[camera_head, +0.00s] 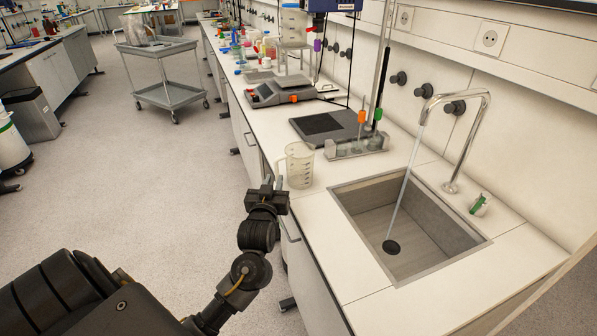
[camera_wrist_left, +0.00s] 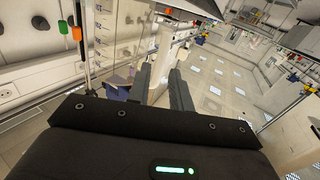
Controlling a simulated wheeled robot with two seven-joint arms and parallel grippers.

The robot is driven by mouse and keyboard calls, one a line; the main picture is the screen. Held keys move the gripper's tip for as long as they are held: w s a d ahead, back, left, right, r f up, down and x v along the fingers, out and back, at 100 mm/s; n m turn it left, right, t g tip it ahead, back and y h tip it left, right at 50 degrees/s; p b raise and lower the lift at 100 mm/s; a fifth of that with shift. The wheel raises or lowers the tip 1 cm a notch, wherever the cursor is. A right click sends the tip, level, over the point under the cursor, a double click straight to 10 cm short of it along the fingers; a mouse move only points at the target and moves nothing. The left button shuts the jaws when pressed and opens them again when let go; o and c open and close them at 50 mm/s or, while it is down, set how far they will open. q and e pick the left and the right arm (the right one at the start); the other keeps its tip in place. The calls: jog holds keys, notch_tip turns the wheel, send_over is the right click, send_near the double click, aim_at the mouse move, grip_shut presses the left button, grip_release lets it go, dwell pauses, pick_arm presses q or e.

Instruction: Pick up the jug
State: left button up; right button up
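The jug (camera_head: 300,168) is a clear, see-through beaker-like vessel with graduation marks. It stands upright on the white bench to the left of the sink, its handle on the left side. In the left wrist view, its marked wall (camera_wrist_left: 112,42) shows at close range, left of the fingers. My left gripper (camera_head: 279,183) is at the jug's handle side, near the bench's front edge. In the wrist view, the two fingers (camera_wrist_left: 160,85) are apart, with a gap between them. Whether they touch the handle I cannot tell. My right gripper is not in view.
A sink (camera_head: 405,228) with a running tap (camera_head: 470,125) is right of the jug. A rack of small vessels (camera_head: 356,148) and a dark-topped device (camera_head: 328,124) stand behind it. A grey trolley (camera_head: 165,95) is on the floor. The bench's front edge is close to my left gripper.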

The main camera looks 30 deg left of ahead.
aim_at(276, 172)
pick_arm(q)
jog(key=shift+w+a+r, duration=0.1)
jog(key=shift+w+r, duration=0.05)
jog(key=shift+w, duration=0.05)
jog(key=p+x, duration=0.1)
jog(key=x, duration=0.2)
jog(key=shift+w+a+r, duration=0.1)
jog(key=shift+w+a, duration=0.1)
jog(key=shift+w, duration=0.05)
jog(key=shift+w+a, duration=0.25)
jog(key=shift+w, duration=0.25)
grip_shut()
